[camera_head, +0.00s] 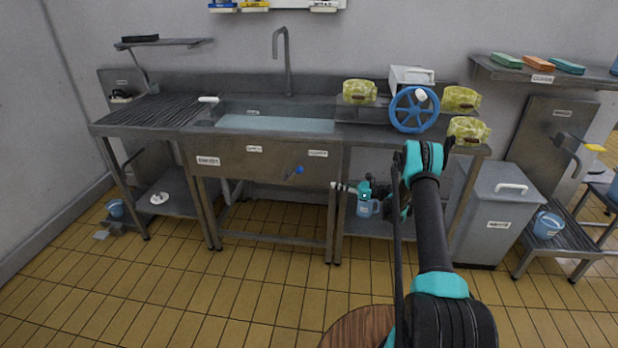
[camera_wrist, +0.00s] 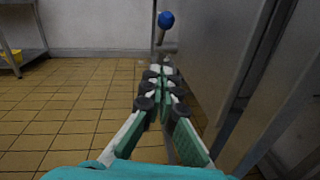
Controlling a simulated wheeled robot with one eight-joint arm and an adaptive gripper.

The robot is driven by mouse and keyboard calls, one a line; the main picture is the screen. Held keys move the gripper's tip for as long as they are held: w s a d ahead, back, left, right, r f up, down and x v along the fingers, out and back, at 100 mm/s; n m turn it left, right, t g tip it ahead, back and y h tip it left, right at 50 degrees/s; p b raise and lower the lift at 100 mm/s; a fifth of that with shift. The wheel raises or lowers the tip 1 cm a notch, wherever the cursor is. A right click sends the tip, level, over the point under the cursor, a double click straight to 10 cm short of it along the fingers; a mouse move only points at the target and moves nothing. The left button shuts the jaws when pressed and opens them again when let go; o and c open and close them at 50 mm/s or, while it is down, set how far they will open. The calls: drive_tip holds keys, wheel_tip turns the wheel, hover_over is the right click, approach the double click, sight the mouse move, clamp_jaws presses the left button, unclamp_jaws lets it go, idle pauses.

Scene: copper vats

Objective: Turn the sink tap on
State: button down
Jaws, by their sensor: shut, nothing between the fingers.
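The sink (camera_head: 275,124) is a steel basin with a tall bent spout (camera_head: 288,62) rising behind it. A small blue knob on a short stem (camera_head: 299,170) sticks out from the sink's front panel. It also shows in the wrist view (camera_wrist: 166,19), straight beyond the fingertips and higher in the picture. My gripper (camera_head: 334,186) is low in front of the sink's right leg, pointing left toward the knob and apart from it. In the wrist view its fingers (camera_wrist: 160,72) are closed together with nothing between them. I cannot see water coming from the spout.
A blue handwheel (camera_head: 414,109) and several yellow-green patterned items (camera_head: 359,91) are on the right counter. A blue jug (camera_head: 367,207) is on the shelf below. A grey bin (camera_head: 492,212) is at right. A round wooden top (camera_head: 358,328) is near me. The tiled floor before the sink is clear.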

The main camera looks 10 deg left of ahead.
approach(295, 174)
drive_tip(key=a, duration=0.3)
drive_tip(key=shift+w+a, duration=0.2)
drive_tip(key=shift+w, duration=0.4)
idle(0.3)
drive_tip(key=shift+a+r+h, duration=0.2)
drive_tip(key=shift+r+h, duration=0.15)
drive_tip(key=shift+h, duration=0.35)
